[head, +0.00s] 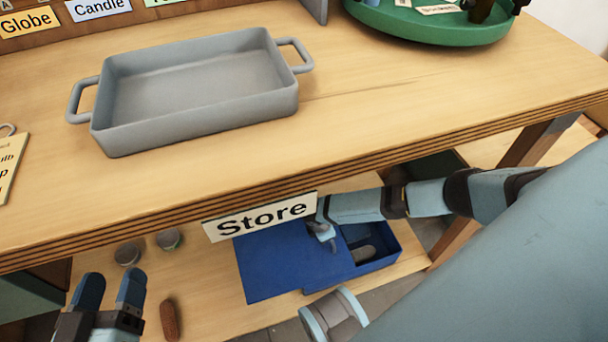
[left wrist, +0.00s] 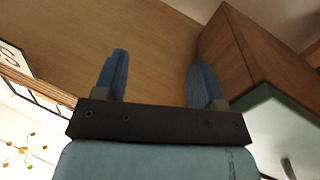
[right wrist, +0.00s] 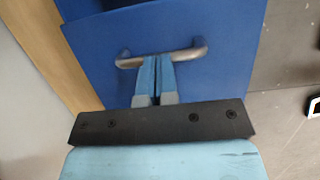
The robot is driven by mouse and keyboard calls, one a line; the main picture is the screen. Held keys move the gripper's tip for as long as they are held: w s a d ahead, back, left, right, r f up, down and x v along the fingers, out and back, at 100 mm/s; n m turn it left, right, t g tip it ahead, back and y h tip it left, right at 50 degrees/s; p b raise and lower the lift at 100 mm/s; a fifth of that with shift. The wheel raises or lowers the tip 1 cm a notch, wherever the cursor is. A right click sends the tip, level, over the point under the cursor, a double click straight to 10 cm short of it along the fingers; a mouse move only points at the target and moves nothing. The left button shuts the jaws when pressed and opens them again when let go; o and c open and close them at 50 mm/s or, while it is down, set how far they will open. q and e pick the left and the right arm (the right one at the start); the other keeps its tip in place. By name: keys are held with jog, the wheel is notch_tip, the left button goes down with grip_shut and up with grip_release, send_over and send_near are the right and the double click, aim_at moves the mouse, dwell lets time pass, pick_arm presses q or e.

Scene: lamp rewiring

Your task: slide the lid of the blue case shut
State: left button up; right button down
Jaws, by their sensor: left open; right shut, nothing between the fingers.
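The blue case (head: 380,265) is on the lower shelf under the table, with its right part open. Its flat blue lid (head: 275,270) sticks out to the left. In the right wrist view the lid (right wrist: 200,75) carries a metal bar handle (right wrist: 190,53). My right gripper (right wrist: 158,60) is shut and empty, its fingertips over the middle of the handle; I cannot tell whether they touch it. In the head view my right gripper (head: 325,238) is at the lid's right end. My left gripper (head: 108,285) is open and empty, left of the case.
The table edge with a "Store" label (head: 262,216) overhangs the shelf. A grey item (head: 364,254) lies inside the case. Two small round items (head: 128,254) and a brown item (head: 169,319) lie left of the lid. A grey tray (head: 200,125) stands on the tabletop.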

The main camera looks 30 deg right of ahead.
pick_arm(q)
jog(key=r+t+p, duration=0.1)
jog(key=r, duration=0.1)
jog(key=r+p, duration=0.1)
jog(key=r, duration=0.1)
jog(key=r+t+p, duration=0.1)
jog(key=r, duration=0.1)
jog(key=shift+s+a+n+t, duration=0.1)
jog(key=shift+a+n+t, duration=0.2)
pick_arm(e)
jog(key=s+d, duration=0.4)
jog(key=d, duration=1.2)
jog(key=shift+s+d, duration=0.2)
jog(key=shift+d, duration=0.1)
pick_arm(q)
jog(key=a+f+g+y+p, duration=0.3)
jog(key=f+p, duration=0.3)
jog(key=f, duration=0.2)
jog(key=shift+s+a+g, duration=0.3)
jog(key=shift+s+g, duration=0.05)
jog(key=shift+g, duration=0.05)
pick_arm(e)
jog(key=v, duration=1.3)
jog(key=shift+w+a+r, duration=0.15)
jog(key=shift+r, duration=0.2)
